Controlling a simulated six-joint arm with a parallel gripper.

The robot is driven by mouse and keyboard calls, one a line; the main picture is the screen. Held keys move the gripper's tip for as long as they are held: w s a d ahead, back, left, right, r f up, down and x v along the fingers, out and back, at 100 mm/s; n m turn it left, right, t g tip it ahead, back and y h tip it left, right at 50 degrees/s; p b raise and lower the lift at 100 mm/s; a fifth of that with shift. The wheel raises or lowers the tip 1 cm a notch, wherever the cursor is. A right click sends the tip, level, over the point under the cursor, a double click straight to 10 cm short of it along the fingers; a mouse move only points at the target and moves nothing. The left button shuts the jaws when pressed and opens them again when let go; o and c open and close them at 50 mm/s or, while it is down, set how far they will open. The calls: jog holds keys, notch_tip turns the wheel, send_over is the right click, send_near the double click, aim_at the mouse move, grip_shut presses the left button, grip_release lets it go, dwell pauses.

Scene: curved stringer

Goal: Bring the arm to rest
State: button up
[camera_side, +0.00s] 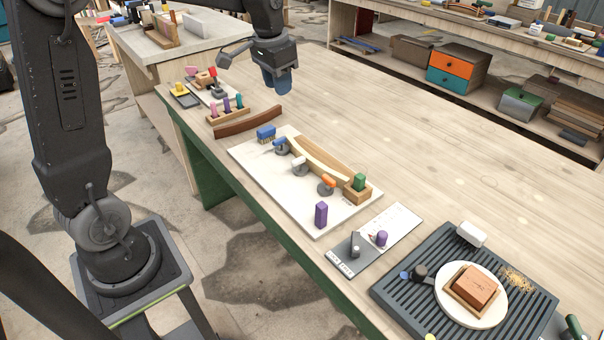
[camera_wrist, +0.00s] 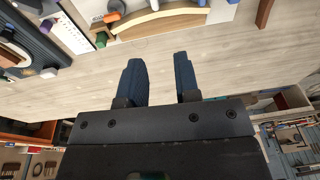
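My gripper (camera_side: 280,82) hangs above the far left part of the wooden workbench (camera_side: 420,160) in the side view, clear of everything on it. In the wrist view my gripper (camera_wrist: 160,82) shows two dark blue fingers apart with bare bench top between and beyond them. Nothing is held. The curved pale stringer (camera_side: 318,160) lies on a white board (camera_side: 265,175), with round clamps along its near side and a green-topped wooden block (camera_side: 359,185) at its right end. The stringer also shows at the top of the wrist view (camera_wrist: 160,17).
A grey slatted tray (camera_side: 400,288) is at the near right. The bench's far side is clear.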

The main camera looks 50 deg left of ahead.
jog(key=s+d+t, duration=0.2)
jog(key=s+d, duration=0.4)
jog(key=s, duration=0.4)
jog(key=s+d+t, duration=0.1)
jog(key=s+d, duration=0.6)
jog(key=s, duration=0.4)
jog(key=shift+r+t+h, duration=0.3)
jog(key=shift+t, duration=0.1)
jog(key=shift+w+d, duration=0.1)
